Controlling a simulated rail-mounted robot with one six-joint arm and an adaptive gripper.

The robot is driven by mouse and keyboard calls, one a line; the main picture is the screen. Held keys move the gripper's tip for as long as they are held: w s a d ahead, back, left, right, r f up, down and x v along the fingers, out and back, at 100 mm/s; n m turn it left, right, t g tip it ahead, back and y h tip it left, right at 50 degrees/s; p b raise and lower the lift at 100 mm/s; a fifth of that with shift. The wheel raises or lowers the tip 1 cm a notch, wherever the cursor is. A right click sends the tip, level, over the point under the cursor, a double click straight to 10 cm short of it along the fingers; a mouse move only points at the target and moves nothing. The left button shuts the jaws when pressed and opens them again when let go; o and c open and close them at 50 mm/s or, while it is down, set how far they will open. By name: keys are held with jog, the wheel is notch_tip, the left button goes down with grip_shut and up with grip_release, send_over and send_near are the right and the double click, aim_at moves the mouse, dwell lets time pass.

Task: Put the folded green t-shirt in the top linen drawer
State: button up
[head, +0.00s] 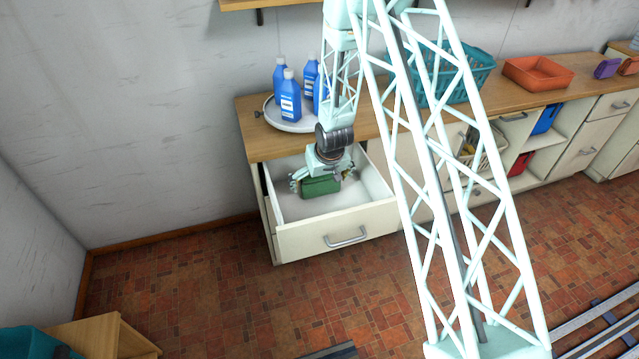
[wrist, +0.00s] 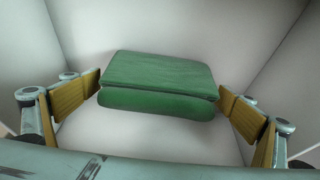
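The folded green t-shirt (wrist: 160,80) is a thick green bundle between the two fingers of my gripper (wrist: 159,93). In the wrist view its left and right ends meet the yellow finger pads. In the head view my gripper (head: 321,182) reaches down into the open top linen drawer (head: 345,222), with the green t-shirt (head: 320,187) inside the drawer's walls. The drawer is white inside, with a cream front and a metal handle. I cannot tell whether the shirt's underside touches the drawer floor.
A round tray (head: 295,125) with several blue bottles (head: 290,100) stands on the wooden counter above the drawer. A teal basket (head: 460,75) and an orange bin (head: 538,72) are farther right. The tiled floor before the drawer is clear.

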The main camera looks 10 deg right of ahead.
jog(key=shift+r, duration=0.15)
jog(key=p+v, duration=0.2)
jog(key=v, duration=1)
jog(key=shift+p, duration=0.4)
jog(key=shift+w+r, duration=0.1)
dwell(0.7)
jog(key=s+r, duration=0.6)
jog(key=r, duration=0.4)
jog(key=s+d+r+h, duration=0.1)
jog(key=s+r, duration=0.5)
jog(key=r, duration=0.5)
jog(key=s+r, duration=0.6)
jog(key=r, duration=0.4)
jog(key=s+r, duration=0.4)
jog(key=s, duration=0.7)
jog(key=s+a+r, duration=0.1)
jog(key=s+r, duration=0.3)
jog(key=s, duration=0.7)
jog(key=s+r, duration=0.5)
jog(key=s, duration=0.6)
jog(key=shift+a+m+g+y, duration=0.2)
jog(key=shift+m+g+y, duration=0.1)
jog(key=shift+m, duration=0.1)
